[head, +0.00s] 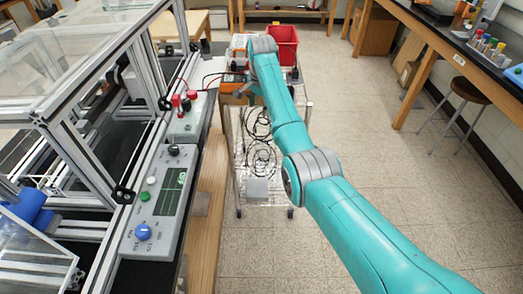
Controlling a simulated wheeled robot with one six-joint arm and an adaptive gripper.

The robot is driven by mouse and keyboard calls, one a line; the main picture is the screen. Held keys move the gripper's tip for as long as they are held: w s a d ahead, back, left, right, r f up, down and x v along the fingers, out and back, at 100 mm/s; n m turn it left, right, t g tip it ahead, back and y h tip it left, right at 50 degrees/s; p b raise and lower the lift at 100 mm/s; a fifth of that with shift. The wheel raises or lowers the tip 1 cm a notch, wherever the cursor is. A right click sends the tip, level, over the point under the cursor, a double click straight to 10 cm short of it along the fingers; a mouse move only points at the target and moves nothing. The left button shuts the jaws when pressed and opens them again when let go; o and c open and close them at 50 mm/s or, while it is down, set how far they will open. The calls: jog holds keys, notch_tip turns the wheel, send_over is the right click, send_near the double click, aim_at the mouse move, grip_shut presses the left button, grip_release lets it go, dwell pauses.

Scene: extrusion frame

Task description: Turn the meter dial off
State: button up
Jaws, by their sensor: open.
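A grey instrument panel (142,206) lies along the bench edge at lower left. It has a green display (174,180), a blue dial knob (143,231) with small marks around it, a green button, a white button and a black knob (173,150). The marks are too small to read, so the dial's setting is unclear. An orange and black device (234,78) sits farther back beside my arm, and I cannot tell whether it has a dial. My teal arm reaches from the lower right to the back centre, well beyond the blue knob. I cannot make out my gripper there.
A grey box (186,122) with red terminals sits behind the panel. The aluminium extrusion frame (95,165) rises at left. A wire cart (270,140) with loose black cables and a red bin (283,43) stands behind my arm. Open floor lies at right, near a stool (470,90).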

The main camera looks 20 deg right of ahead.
jog(key=s+f+n+t, duration=0.1)
jog(key=s+f, duration=0.1)
jog(key=f, duration=0.6)
jog(key=s+f+t, duration=0.1)
jog(key=s+f, duration=0.2)
jog(key=f, duration=0.6)
jog(key=shift+a+n, duration=0.35)
jog(key=shift+n, duration=0.05)
jog(key=s+a+f+n+t, duration=0.2)
jog(key=s+f+n+t, duration=0.15)
jog(key=s+f, duration=1.6)
jog(key=s+n+t, duration=0.2)
jog(key=s, duration=1.1)
jog(key=s+r+n+t, duration=0.1)
jog(key=s+r, duration=0.4)
jog(key=s, duration=0.6)
jog(key=s+r+n+t, duration=0.1)
jog(key=s+r+t, duration=0.1)
jog(key=s+r, duration=0.6)
jog(key=s+r+n+t, duration=0.2)
jog(key=s+r+n, duration=0.1)
jog(key=s+r, duration=1.1)
notch_tip(320, 180, up, 3)
jog(key=shift+a+f, duration=0.1)
jog(key=shift+a, duration=0.35)
